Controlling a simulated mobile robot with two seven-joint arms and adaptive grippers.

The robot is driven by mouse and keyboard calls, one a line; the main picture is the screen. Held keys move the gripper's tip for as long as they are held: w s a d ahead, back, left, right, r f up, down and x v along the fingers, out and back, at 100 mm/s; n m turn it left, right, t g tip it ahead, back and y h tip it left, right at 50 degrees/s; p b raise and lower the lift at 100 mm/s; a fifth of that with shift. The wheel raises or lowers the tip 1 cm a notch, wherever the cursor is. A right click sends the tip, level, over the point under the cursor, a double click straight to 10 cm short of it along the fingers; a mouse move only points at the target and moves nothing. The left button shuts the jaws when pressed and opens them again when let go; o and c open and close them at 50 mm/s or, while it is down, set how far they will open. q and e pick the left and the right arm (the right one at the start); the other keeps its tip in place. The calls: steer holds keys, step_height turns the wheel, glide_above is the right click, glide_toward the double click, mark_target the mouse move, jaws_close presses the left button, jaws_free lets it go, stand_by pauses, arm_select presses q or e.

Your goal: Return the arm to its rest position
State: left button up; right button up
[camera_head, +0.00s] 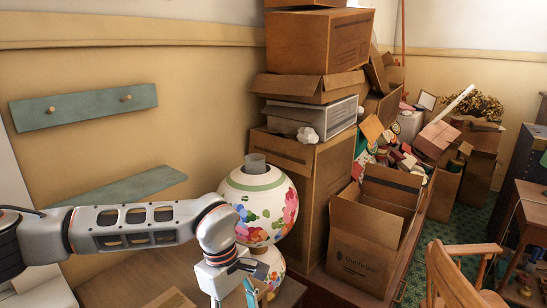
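My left arm comes in from the left and reaches across the small wooden table. Its gripper (240,287) points down at the front of the lamp, near the bottom edge of the view. I cannot tell whether its fingers are open or shut, or whether they touch anything. The lamp (262,203) has a round white globe painted with colorful flowers, a green band and a short glass chimney. It stands upright behind my gripper. Its lower part (272,262) is partly hidden by my wrist. My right gripper is not in view.
Stacked cardboard boxes (318,42) rise just right of the lamp, with an open box (366,250) in front. Teal peg rails (84,107) are on the wall. A wooden chair (452,280) stands at lower right. The wooden table (130,282) has bare room under my arm.

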arm_select(q)
steer(key=s+d+n+g+h, duration=0.35)
steer(key=s+d+h, duration=0.35)
steer(key=s+d, duration=0.75)
steer(key=d+r+n+h, duration=0.9)
steer(key=r+n+h, duration=0.2)
steer(key=r, duration=0.1)
steer(key=w+a+f+n+t+y, duration=0.3)
steer(key=w+a+f+n+t, duration=0.2)
steer(key=w+a+n+t, duration=0.65)
steer(key=w+a+f+n+t+y, duration=0.25)
steer(key=a+f+n+t, duration=0.4)
steer(key=n, duration=0.95)
steer(key=s+a+f+n+t+y, duration=0.1)
steer(key=s+a+f+n+y, duration=0.1)
steer(key=a+f+n+y, duration=0.3)
steer(key=s+a+f+n+t+y, duration=0.1)
steer(key=s+a+f+n+y, duration=0.2)
steer(key=f, duration=0.4)
steer(key=s+a+f+n+g+y, duration=0.1)
steer(key=s+a+f+n+g, duration=0.1)
steer(key=s+a+f, duration=0.3)
steer(key=s+a+f+n+g+y, duration=0.2)
steer(key=s+a+f+n, duration=0.3)
steer(key=f, duration=0.3)
steer(key=shift+s+f+g, duration=0.25)
steer(key=shift+f+g, duration=0.15)
steer(key=shift+g, duration=0.05)
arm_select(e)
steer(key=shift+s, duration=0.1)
